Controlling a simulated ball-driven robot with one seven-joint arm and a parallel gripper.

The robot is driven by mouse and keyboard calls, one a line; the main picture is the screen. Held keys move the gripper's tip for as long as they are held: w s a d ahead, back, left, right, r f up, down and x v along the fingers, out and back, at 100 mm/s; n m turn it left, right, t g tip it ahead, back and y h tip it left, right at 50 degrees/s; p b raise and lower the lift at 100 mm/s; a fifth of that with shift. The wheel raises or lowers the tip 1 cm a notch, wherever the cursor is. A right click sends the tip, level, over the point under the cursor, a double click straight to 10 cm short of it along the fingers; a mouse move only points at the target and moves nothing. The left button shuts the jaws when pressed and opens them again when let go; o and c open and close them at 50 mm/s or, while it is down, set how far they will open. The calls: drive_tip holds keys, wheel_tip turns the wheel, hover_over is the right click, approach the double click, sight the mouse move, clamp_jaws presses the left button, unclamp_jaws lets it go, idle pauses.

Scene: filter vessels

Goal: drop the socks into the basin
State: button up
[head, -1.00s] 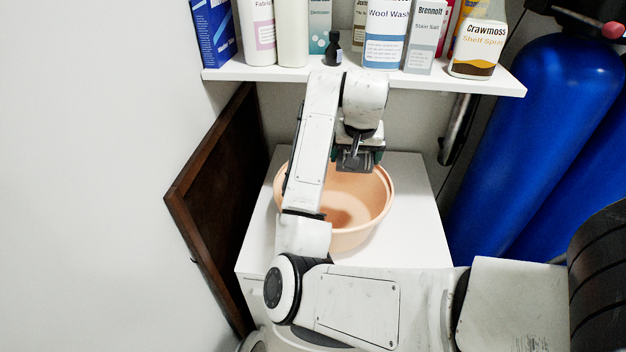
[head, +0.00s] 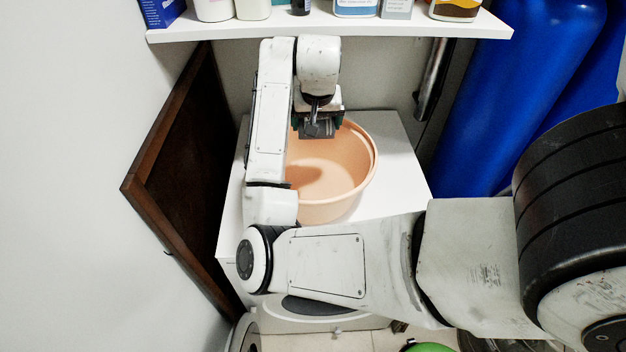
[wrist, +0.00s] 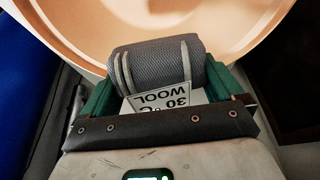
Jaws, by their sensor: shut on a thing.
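The socks are a rolled grey knit bundle (wrist: 155,68) with pale stripes and a white tag reading "30° WOOL", seen in the wrist view. My gripper (wrist: 158,85) is shut on the socks, with its green fingers at either side of the roll. The basin (head: 345,190) is a peach-coloured round tub on a white surface. In the head view my gripper (head: 318,128) is over the back part of the basin, and the socks are hidden there. The basin's rim also shows behind the socks in the wrist view (wrist: 90,25). The visible basin floor is bare.
A white shelf (head: 420,28) with several bottles and boxes runs above the basin. A dark brown panel (head: 180,180) leans at the left. Blue cylinders (head: 500,90) stand at the right. The white top (head: 400,150) around the basin is clear.

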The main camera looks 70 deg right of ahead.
drive_tip(key=shift+f, duration=0.2)
drive_tip(key=o, duration=0.7)
drive_tip(key=shift+c, duration=0.2)
drive_tip(key=v, duration=1)
drive_tip(key=shift+s+a+r, duration=0.15)
drive_tip(key=shift+a+r, duration=0.1)
drive_tip(key=shift+r, duration=0.05)
